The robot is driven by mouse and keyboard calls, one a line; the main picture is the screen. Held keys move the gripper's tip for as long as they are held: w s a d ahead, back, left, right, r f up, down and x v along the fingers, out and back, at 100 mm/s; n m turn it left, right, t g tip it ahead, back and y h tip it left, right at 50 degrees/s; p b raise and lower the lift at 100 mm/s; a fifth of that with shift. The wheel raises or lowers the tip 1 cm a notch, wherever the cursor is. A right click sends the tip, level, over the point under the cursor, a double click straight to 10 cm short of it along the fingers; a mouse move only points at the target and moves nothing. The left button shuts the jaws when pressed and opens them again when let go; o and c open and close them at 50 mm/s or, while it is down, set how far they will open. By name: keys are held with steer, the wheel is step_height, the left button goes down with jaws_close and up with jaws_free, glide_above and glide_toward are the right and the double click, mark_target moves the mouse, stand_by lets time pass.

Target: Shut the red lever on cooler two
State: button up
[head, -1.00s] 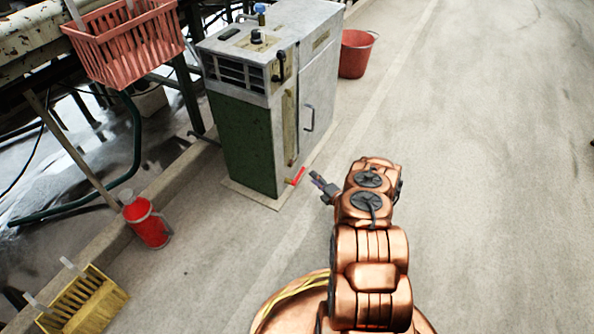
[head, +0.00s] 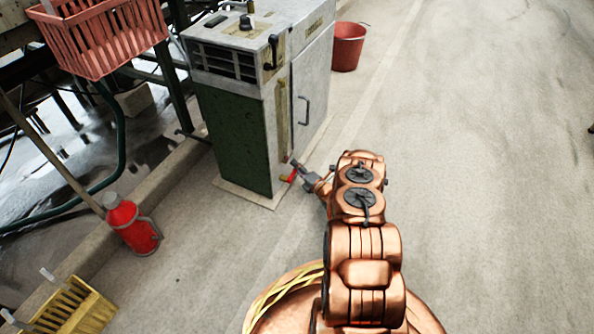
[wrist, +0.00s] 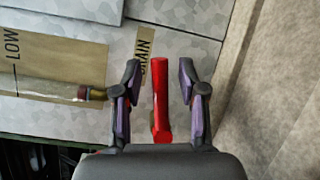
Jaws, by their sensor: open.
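The red lever (wrist: 160,98) is on the lower part of the cooler (head: 240,140), a green and grey cabinet, beside a label reading "DRAIN". In the wrist view the lever lies between the two open fingers of my gripper (wrist: 160,92), with a visible gap on each side. In the head view the red lever (head: 292,174) shows near the cooler's bottom corner, and my gripper (head: 298,171) is right at it, partly covering it. No number on the cooler can be read.
A sight tube (wrist: 50,88) with a brass end lies left of the gripper in the wrist view.

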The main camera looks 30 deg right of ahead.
jaws_close()
stand_by(0.4)
stand_by(0.4)
